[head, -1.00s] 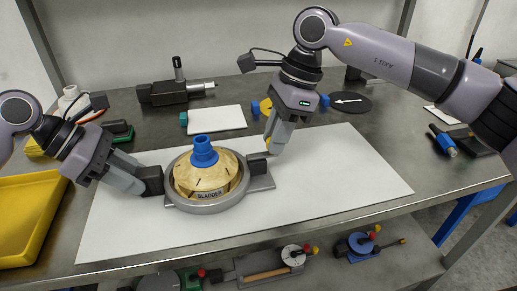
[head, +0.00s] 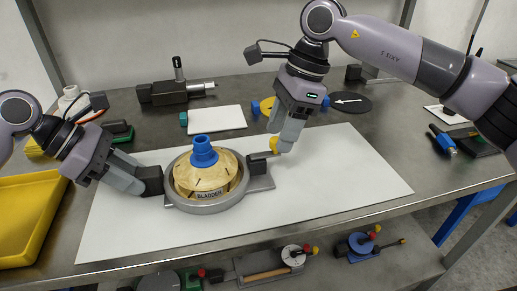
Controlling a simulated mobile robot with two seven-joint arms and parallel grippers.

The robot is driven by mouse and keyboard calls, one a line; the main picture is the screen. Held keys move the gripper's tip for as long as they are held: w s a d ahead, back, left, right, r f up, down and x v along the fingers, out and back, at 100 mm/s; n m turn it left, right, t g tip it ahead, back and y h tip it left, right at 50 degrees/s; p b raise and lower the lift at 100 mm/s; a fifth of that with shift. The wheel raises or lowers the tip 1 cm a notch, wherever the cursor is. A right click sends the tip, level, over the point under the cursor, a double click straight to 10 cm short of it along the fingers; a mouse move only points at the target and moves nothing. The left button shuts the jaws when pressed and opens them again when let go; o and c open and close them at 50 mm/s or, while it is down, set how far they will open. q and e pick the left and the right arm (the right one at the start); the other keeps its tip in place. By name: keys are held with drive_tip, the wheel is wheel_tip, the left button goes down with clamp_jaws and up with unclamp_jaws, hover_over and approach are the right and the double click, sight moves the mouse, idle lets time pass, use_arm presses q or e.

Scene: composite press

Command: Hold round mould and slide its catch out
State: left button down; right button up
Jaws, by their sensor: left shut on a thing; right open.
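The round mould (head: 208,207) is a grey ring around a tan body marked "BLADDER" with a blue cap on top. It sits upright on the white sheet. My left gripper (head: 150,181) is shut on the dark block at the mould's left side. A dark catch block (head: 260,165) stands on the grey plate at the mould's right side. A thin dark bar reaches from it to the right. A yellow knob (head: 273,144) shows beside my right gripper (head: 284,147), which is open just above and right of the block. Its fingers partly hide the bar's end.
A yellow tray (head: 30,215) lies at the left edge. A dark clamp device (head: 176,92), a white pad (head: 217,118) and a black disc with an arrow (head: 350,103) lie behind. The white sheet (head: 345,185) is clear at the right.

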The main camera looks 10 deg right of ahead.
drive_tip(key=v, duration=1.1)
drive_tip(key=shift+f, duration=0.1)
use_arm(q)
drive_tip(key=c, duration=0.7)
unclamp_jaws()
